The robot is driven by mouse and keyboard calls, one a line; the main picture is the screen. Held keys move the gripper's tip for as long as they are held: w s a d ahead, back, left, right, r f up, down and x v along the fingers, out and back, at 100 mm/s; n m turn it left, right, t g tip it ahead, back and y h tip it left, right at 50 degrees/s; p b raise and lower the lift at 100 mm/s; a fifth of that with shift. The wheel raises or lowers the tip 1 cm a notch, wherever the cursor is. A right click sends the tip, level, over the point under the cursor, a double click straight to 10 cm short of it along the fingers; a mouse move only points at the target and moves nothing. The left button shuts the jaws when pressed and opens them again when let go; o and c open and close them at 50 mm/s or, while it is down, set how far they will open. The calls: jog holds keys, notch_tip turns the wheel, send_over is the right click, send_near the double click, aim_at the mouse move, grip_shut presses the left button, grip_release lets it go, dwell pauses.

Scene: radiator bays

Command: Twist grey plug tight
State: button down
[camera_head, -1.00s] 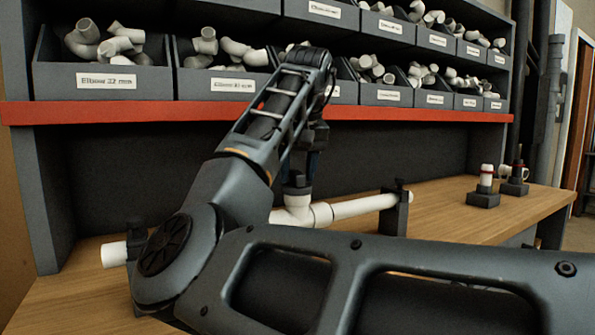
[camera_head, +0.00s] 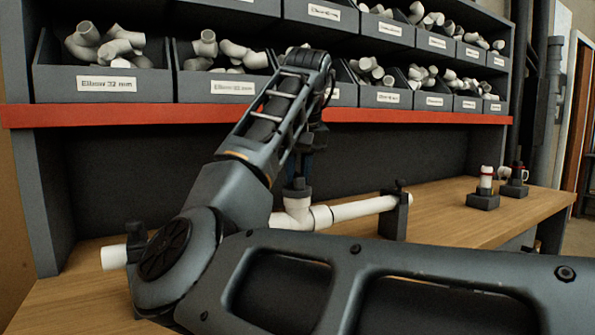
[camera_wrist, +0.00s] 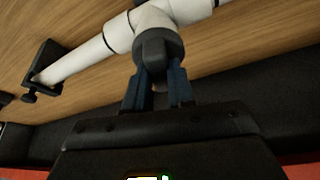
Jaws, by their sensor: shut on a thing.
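The grey plug (camera_wrist: 158,47) sits at the mouth of the upward branch of a white pipe tee. In the head view the plug (camera_head: 297,190) shows as a dark cap on top of the tee (camera_head: 297,212). The white tee also shows in the wrist view (camera_wrist: 152,16). My gripper (camera_wrist: 158,88) is shut on the plug, with one blue finger on each side of it. In the head view my gripper comes down onto the plug from above, and my arm hides part of it. How deep the plug sits cannot be told.
A white pipe (camera_head: 355,209) runs from the tee to a dark clamp stand (camera_head: 395,212) on the wooden bench (camera_head: 450,215). Small fittings on dark blocks (camera_head: 484,190) stand at the right. Bins of white elbows (camera_head: 112,80) line the shelf above a red edge (camera_head: 100,114).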

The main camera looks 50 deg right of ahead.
jog(key=m+p, duration=0.2)
jog(key=p, duration=0.2)
jog(key=shift+r+m+g+h, duration=0.1)
jog(key=shift+m+g+h, duration=0.2)
jog(key=shift+g, duration=0.1)
jog(key=m+g+h+p, duration=0.1)
jog(key=m+p, duration=0.3)
jog(key=p, duration=0.1)
jog(key=shift+a+p, duration=0.1)
jog(key=shift+p, duration=0.3)
jog(key=m+g+p, duration=0.1)
jog(key=m+p, duration=0.1)
jog(key=m+g+p, duration=0.1)
jog(key=m, duration=0.1)
jog(key=shift+w+f+m+p, duration=0.15)
jog(key=shift+f+m+p, duration=0.05)
jog(key=shift+m+p, duration=0.2)
jog(key=shift+w+f+m+g+p, duration=0.15)
jog(key=shift+m+g+p, duration=0.55)
jog(key=shift+m, duration=0.8)
jog(key=shift+f, duration=0.1)
jog(key=c, duration=1)
grip_release()
jog(key=shift+o, duration=0.2)
jog(key=shift+r, duration=0.25)
